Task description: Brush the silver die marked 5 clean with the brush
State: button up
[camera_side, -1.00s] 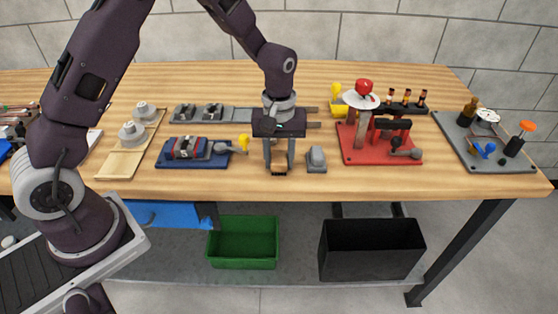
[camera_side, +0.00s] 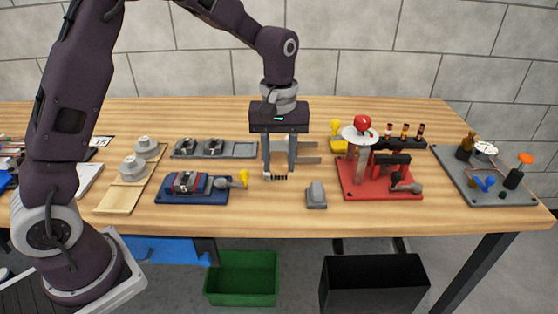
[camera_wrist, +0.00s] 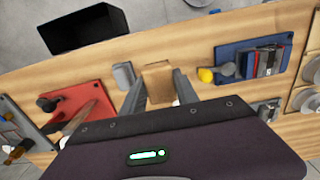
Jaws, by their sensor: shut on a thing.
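My gripper (camera_side: 277,172) is shut on a small brush (camera_side: 275,177) and holds it above the table, dark bristles down. In the wrist view the brush (camera_wrist: 157,82) shows as a brown block between the fingers. Two dark grey pieces (camera_side: 185,147) (camera_side: 214,146) sit in a grey rack (camera_side: 243,150) behind and left of my gripper. Two round silver pieces (camera_side: 133,167) (camera_side: 144,143) stand on a wooden tray (camera_side: 119,200) farther left. No number 5 is readable, so I cannot tell which piece is the marked die.
A blue-based fixture (camera_side: 192,188) with a yellow-knobbed lever (camera_side: 244,179) stands left of my gripper. A grey block (camera_side: 316,194) is close on the right. Beyond it are a red-based tool (camera_side: 382,188) and a grey board (camera_side: 500,192). Green (camera_side: 243,278) and black (camera_side: 375,285) bins sit below.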

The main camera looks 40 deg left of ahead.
jog(key=s+a+r+n, duration=0.2)
jog(key=s+a+n, duration=0.3)
jog(key=a, duration=0.6)
jog(key=n, duration=0.4)
send_near(197, 181)
jog(key=shift+d+f, duration=0.15)
jog(key=shift+f, duration=1.95)
jog(key=shift+s+a+f, duration=0.25)
jog(key=shift+f, duration=0.3)
jog(key=shift+s+a+f, duration=0.2)
jog(key=shift+f, duration=0.3)
grip_shut()
jog(key=shift+s+a, duration=1.6)
jog(key=shift+a, duration=0.05)
jog(key=shift+w+d, duration=1.95)
jog(key=shift+d, duration=0.05)
jog(key=shift+w+d+r, duration=0.1)
jog(key=shift+w+r, duration=0.05)
jog(key=shift+w, duration=0.05)
notch_tip(197, 181, up, 8)
jog(key=shift+s, duration=0.1)
